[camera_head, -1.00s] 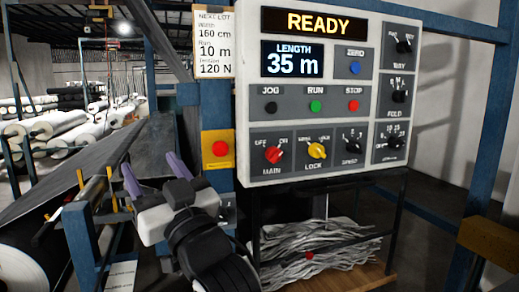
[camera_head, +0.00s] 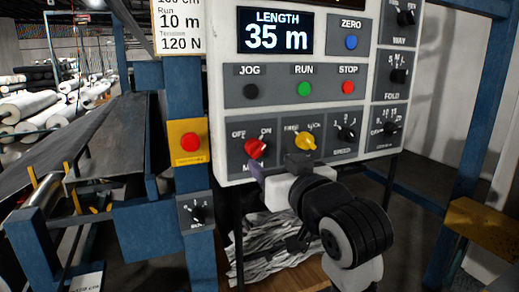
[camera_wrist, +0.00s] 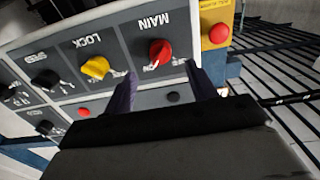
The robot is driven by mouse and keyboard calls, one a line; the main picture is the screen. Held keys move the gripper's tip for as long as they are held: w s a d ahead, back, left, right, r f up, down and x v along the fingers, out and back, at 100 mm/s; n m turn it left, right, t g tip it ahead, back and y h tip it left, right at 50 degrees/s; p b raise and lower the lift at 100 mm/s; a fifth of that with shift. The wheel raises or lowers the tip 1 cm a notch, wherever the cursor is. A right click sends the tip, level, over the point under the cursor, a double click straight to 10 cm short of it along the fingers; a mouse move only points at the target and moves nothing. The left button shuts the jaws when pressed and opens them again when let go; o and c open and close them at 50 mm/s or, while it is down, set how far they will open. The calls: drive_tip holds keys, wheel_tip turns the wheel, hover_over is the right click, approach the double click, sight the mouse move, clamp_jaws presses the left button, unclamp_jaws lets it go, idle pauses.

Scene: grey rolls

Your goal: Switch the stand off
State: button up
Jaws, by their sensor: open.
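The red MAIN knob (camera_head: 256,149) is on the lower left of the grey control panel (camera_head: 228,105), between the OFF and ON labels. Its pale pointer mark is turned toward ON at the right. In the wrist view the MAIN knob (camera_wrist: 160,53) appears upside down, ahead of the space between my two purple fingers. My gripper (camera_wrist: 160,71) is open and empty, with one finger toward each side of the knob. Contact cannot be told. In the head view a purple finger shows just below the knob, and my wrist hides the rest. The display reads LENGTH 35 m.
The yellow LOCK knob (camera_head: 305,142) sits right beside MAIN. JOG (camera_head: 251,92), RUN (camera_head: 305,89) and STOP (camera_head: 348,87) buttons are above. A red button on a yellow plate (camera_head: 188,143) and a small black selector (camera_head: 197,213) are on the blue post at left.

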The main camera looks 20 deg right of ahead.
sight(260, 153)
drive_tip(key=w+p, duration=0.1)
drive_tip(key=w, duration=0.6)
drive_tip(key=shift+w+a, duration=0.1)
drive_tip(key=shift+w, duration=0.15)
drive_tip(key=c, duration=1)
